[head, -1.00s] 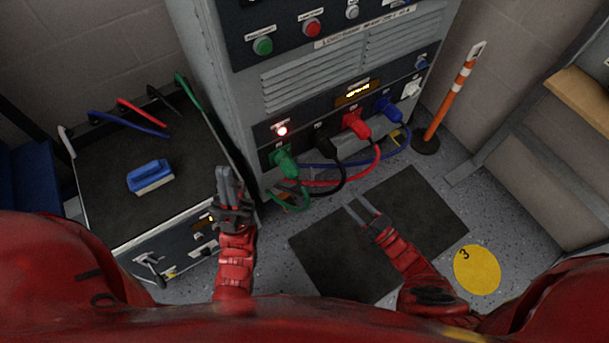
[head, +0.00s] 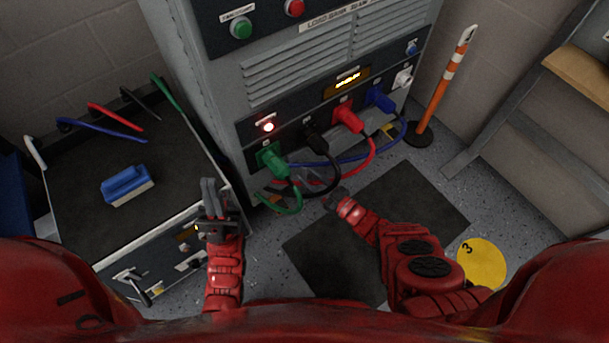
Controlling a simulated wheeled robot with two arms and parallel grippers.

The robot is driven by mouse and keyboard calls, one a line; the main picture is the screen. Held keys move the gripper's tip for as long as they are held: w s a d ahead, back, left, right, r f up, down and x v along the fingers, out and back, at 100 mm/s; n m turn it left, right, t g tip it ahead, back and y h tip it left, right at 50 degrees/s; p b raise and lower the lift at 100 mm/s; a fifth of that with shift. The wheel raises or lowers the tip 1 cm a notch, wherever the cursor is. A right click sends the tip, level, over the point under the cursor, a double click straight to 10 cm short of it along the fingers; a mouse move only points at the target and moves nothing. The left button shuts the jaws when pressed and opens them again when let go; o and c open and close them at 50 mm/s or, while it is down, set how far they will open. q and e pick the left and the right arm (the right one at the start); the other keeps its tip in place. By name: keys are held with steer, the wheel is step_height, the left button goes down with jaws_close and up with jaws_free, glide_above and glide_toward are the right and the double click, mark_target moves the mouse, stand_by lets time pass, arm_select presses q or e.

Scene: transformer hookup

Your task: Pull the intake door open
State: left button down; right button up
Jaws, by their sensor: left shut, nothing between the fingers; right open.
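A grey load bank cabinet (head: 216,88) stands upright in front of me, with louvred panels (head: 292,67) on its face. I cannot tell which part, if any, is the intake door; no door stands visibly open. My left gripper (head: 209,184) is shut and empty, in front of the cabinet's lower left, beside the equipment case. My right gripper (head: 333,198) is open, low in front of the cabinet, close to the hanging cables in the picture. Its fingers are dark and hard to make out; I cannot tell whether it touches anything.
Green (head: 270,157), black (head: 316,139), red (head: 350,118) and blue (head: 379,99) plugs with looping cables fill the cabinet's lower front. A case (head: 72,205) with a blue brush (head: 126,185) stands left. A black mat (head: 411,197) covers floor; an orange post (head: 438,98) stands right.

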mark_target(305, 174)
steer(key=shift+b+x, duration=0.35)
steer(key=shift+x, duration=1.25)
steer(key=shift+c, duration=0.2)
jaws_close()
